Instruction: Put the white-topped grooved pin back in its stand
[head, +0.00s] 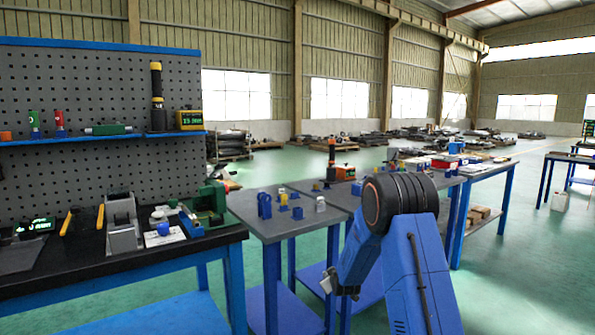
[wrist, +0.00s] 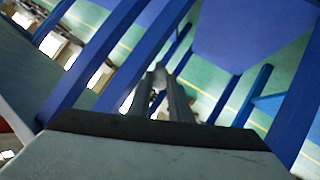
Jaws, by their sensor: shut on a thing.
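In the wrist view, my gripper (wrist: 160,84) points down past a table's blue legs, its two grey fingers close together on a small pale thing (wrist: 159,75). That is probably the white-topped pin, but its grooves and length are not visible. In the head view, my blue arm bends down to the left, and its end hangs low in front of the middle table, too small to make out a pin. Small blue stands (head: 264,206) are on the middle grey table (head: 262,227), among yellow and white pieces. I cannot tell which stand is the pin's own.
A dark workbench (head: 80,265) with a pegboard (head: 95,110), a green vise (head: 211,202) and tools stands at the left. Another grey table (head: 318,190) with blue pieces and an orange-and-black item stands behind. Blue table legs and lower shelves are close around my gripper. Green floor is open at the right.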

